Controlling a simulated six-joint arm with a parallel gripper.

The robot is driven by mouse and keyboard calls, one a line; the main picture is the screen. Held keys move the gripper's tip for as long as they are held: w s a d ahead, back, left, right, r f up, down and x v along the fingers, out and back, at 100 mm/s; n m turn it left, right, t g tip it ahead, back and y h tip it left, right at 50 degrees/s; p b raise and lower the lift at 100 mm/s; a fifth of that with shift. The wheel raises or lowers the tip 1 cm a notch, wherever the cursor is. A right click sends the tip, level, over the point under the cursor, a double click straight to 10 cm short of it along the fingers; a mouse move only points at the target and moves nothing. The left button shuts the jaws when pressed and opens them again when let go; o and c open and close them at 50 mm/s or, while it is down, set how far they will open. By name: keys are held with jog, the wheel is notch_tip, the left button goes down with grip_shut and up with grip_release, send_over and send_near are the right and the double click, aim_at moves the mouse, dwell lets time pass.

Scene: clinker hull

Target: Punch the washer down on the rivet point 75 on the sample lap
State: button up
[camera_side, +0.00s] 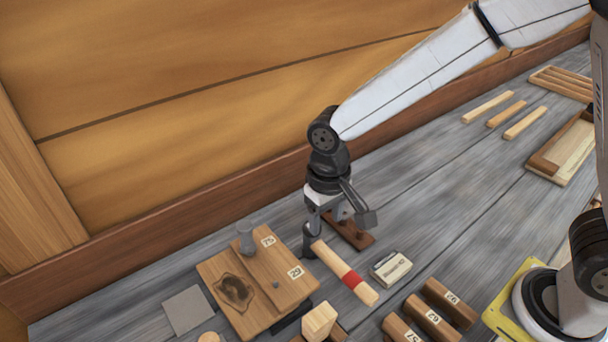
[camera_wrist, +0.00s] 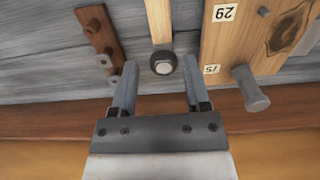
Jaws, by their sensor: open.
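The sample lap (camera_side: 232,312) is a wooden board with a raised plank, labelled 75 and 29; it also shows in the wrist view (camera_wrist: 228,50). A grey cylindrical punch (camera_side: 245,240) stands on it beside label 75, also in the wrist view (camera_wrist: 250,92). I cannot make out the washer or the rivet point under it. My gripper (camera_side: 318,238) is open, right of the lap. A hammer (camera_side: 334,262) with a red-banded wooden handle lies there. In the wrist view, its round metal head (camera_wrist: 163,64) shows between my open fingertips (camera_wrist: 158,66); contact is unclear.
A dark wooden strip with pegs (camera_wrist: 96,28) lies beside the hammer. A small pale box (camera_side: 390,268) and several numbered wooden blocks (camera_side: 428,318) stand to the right. A grey square plate (camera_side: 187,310) lies left of the lap. A wooden wall (camera_side: 180,120) rises behind.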

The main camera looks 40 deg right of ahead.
aim_at(324, 247)
jog(key=shift+f, duration=4.35)
grip_shut()
jog(key=shift+r, duration=0.8)
jog(key=shift+r, duration=3.85)
